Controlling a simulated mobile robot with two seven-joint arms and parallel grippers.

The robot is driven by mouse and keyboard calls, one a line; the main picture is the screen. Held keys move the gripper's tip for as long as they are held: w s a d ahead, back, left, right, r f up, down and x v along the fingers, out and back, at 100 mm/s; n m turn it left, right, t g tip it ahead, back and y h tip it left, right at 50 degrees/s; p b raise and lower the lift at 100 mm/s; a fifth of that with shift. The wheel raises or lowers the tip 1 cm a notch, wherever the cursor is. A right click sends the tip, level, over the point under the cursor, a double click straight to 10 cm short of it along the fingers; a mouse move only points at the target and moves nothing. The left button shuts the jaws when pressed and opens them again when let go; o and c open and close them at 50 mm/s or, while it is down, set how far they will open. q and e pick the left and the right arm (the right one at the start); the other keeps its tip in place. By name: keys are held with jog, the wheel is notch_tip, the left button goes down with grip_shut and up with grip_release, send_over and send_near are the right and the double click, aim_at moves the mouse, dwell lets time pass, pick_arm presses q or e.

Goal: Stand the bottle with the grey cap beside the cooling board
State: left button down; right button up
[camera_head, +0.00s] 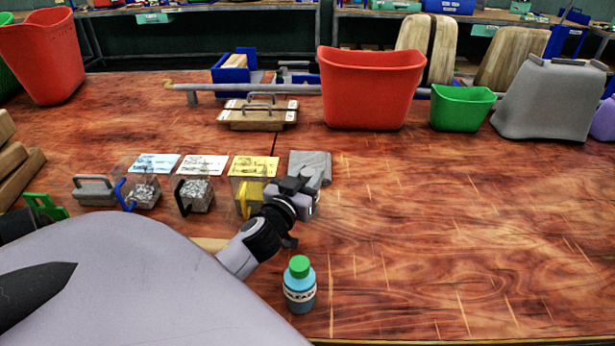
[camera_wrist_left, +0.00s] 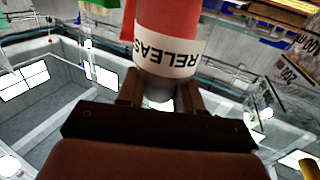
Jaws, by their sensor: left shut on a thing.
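My left gripper (camera_head: 300,188) is over the table, by the grey flat piece (camera_head: 314,164) at the right end of the card row. In the left wrist view its fingers (camera_wrist_left: 160,94) are shut on the narrow greyish end of a bottle (camera_wrist_left: 165,58) with a white RELEAS... label and red body. The head view does not show this held bottle clearly. Another bottle (camera_head: 300,285), with a green cap, stands upright near the front edge. A pale wooden piece (camera_head: 209,244) is partly hidden behind my left arm; I cannot tell if it is the cooling board.
Red (camera_head: 371,95) and green bins (camera_head: 462,108) and a grey container (camera_head: 550,98) line the back. The right table half is clear.

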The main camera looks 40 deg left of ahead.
pick_arm(q)
jog(key=c, duration=0.7)
grip_release()
jog(key=shift+c, duration=0.2)
jog(key=b+v, duration=0.1)
jog(key=v, duration=1.1)
jog(key=shift+r, duration=0.15)
jog(key=shift+s, duration=0.1)
